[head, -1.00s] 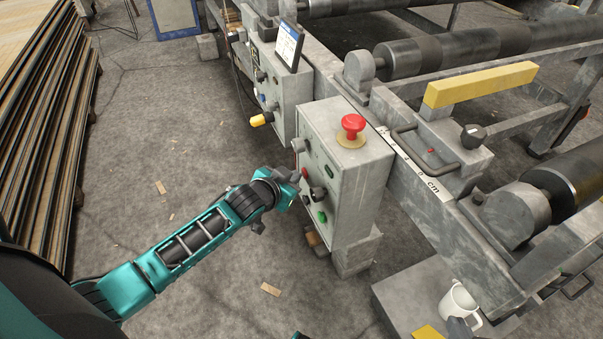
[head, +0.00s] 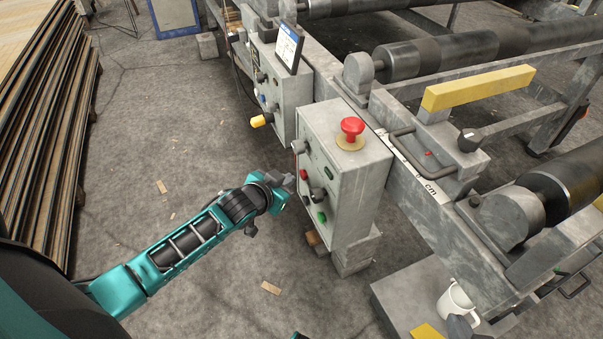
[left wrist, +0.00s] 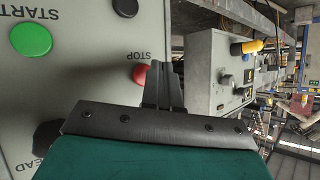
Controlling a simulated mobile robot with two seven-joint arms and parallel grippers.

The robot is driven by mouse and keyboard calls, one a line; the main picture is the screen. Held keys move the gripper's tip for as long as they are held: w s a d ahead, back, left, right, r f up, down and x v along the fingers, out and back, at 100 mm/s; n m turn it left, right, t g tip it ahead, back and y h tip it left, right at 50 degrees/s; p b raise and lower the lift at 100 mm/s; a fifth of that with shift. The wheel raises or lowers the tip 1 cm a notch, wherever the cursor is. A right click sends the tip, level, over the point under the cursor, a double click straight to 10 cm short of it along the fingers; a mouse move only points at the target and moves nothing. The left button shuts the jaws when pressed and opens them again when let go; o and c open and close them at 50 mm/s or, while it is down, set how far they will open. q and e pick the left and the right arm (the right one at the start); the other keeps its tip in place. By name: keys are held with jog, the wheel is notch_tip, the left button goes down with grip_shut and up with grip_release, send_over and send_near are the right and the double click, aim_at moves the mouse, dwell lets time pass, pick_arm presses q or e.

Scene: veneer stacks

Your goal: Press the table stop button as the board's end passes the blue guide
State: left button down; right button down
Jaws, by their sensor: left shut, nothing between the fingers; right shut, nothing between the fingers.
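The grey control box (head: 350,192) stands at the table's side. Its front has a red button (head: 304,174), labelled STOP in the left wrist view (left wrist: 139,74), and a green START button (head: 321,217), also in the left wrist view (left wrist: 31,39). A red mushroom button (head: 352,127) sits on top. My left gripper (head: 288,179) is shut and empty, just left of the red front button and apart from it in the head view. In the left wrist view its fingers (left wrist: 163,86) partly cover that button. My right gripper is out of view. I see no board or blue guide.
The roller table (head: 445,50) carries a yellow bar (head: 479,86), a dark knob (head: 470,139) and a scale. A second box (head: 287,97) has a yellow knob. A white mug (head: 457,300) stands low right. Veneer stacks (head: 40,110) line the left. Floor between is mostly clear.

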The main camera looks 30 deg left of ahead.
pick_arm(q)
jog(key=s+a+p, duration=0.2)
jog(key=s+a, duration=0.1)
jog(key=shift+s+a+p, duration=0.15)
jog(key=shift+s+p, duration=0.15)
jog(key=shift+s, duration=0.1)
dwell(0.8)
